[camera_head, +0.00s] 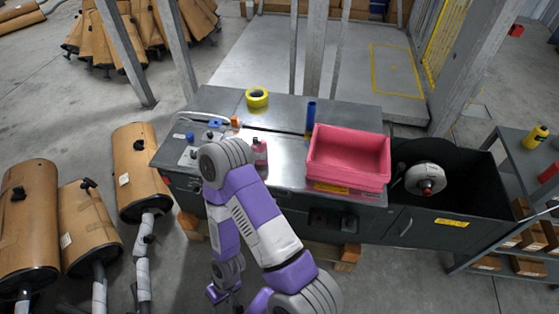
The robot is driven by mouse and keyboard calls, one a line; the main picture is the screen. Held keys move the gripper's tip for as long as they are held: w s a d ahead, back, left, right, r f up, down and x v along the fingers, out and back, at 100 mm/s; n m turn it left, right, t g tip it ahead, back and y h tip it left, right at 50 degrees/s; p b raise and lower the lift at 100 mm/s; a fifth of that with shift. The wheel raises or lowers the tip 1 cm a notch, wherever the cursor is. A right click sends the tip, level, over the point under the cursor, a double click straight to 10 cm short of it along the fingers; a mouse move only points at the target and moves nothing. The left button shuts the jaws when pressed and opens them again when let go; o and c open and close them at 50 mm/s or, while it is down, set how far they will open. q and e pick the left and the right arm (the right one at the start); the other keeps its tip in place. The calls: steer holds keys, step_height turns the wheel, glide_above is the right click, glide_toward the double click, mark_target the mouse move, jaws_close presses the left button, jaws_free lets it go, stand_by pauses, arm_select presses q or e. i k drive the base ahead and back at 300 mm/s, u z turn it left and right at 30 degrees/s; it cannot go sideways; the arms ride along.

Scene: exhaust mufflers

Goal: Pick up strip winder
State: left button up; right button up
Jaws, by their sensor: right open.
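A round grey-white wheel with a red hub (425,178), which looks like the strip winder, sits at the black bin (484,200) on the right end of the metal workbench (290,112). My right arm rises from the bottom, bends over the front of the bench and hangs down. Its gripper (224,292) is low in front of the bench, open, far left of the wheel and apart from it. Its fingers are small in the view. My left gripper is not in view.
A pink crate (348,183) stands on the bench left of the wheel. A yellow tape roll (257,97), a blue cylinder (311,114) and a pink bottle (260,150) stand nearby. Brown mufflers (85,215) stand at left. A grey shelf (520,150) is at right.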

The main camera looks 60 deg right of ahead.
mark_target(260, 153)
steer(key=z, duration=1.35)
